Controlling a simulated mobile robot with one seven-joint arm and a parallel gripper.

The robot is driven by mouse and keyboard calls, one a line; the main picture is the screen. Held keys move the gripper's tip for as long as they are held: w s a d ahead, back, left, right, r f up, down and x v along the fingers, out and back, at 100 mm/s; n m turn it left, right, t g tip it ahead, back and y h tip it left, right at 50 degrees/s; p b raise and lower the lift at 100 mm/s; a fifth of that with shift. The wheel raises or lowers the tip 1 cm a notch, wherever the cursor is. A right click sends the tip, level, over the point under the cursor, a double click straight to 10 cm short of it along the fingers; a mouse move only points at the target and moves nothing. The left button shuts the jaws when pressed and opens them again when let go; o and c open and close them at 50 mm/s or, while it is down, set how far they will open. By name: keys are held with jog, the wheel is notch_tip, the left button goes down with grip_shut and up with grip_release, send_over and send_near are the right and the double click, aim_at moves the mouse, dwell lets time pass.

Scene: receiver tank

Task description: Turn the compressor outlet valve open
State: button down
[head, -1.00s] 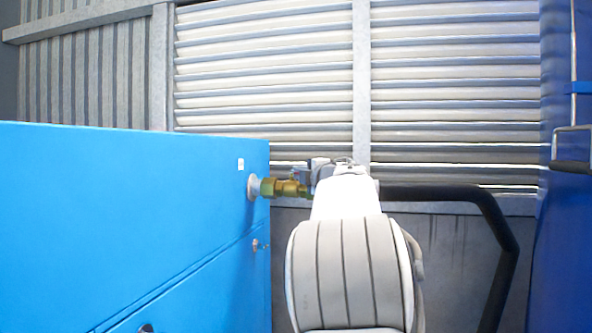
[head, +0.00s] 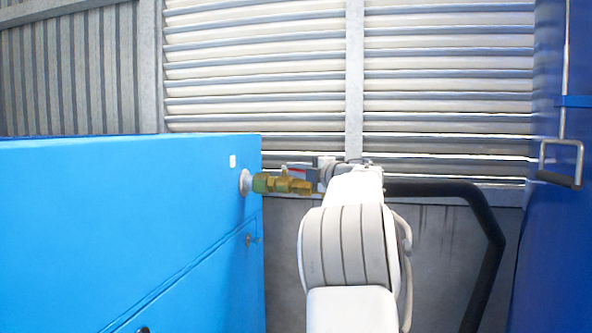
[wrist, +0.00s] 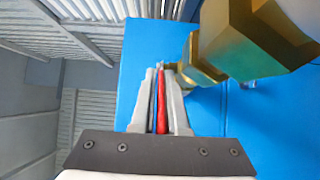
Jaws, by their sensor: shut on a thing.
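The brass outlet valve (head: 293,185) sticks out from the right side of the blue compressor cabinet (head: 120,220). Its red lever (head: 297,168) shows as a thin strip above the brass body and runs toward my gripper (head: 318,173). My arm hides most of the gripper and the valve's right end in the head view. In the wrist view, my gripper (wrist: 161,70) is shut on the red lever (wrist: 161,100), which lies lengthwise between the two grey fingers. The large brass fitting (wrist: 255,38) is close beside the fingers at upper right.
A black pipe (head: 465,190) runs right from behind my arm and bends down. A blue tank or cabinet with a metal handle (head: 562,165) stands at the right edge. A louvred wall (head: 260,80) is behind.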

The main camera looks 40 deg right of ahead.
jog(key=c, duration=1)
grip_release()
jog(key=shift+f, duration=0.25)
jog(key=shift+o, duration=0.2)
jog(key=s+d+b, duration=0.1)
jog(key=s+b, duration=0.3)
jog(key=s, duration=1.3)
jog(key=shift+s+d+r, duration=0.15)
jog(key=shift+s+d, duration=0.05)
jog(key=shift+d, duration=0.05)
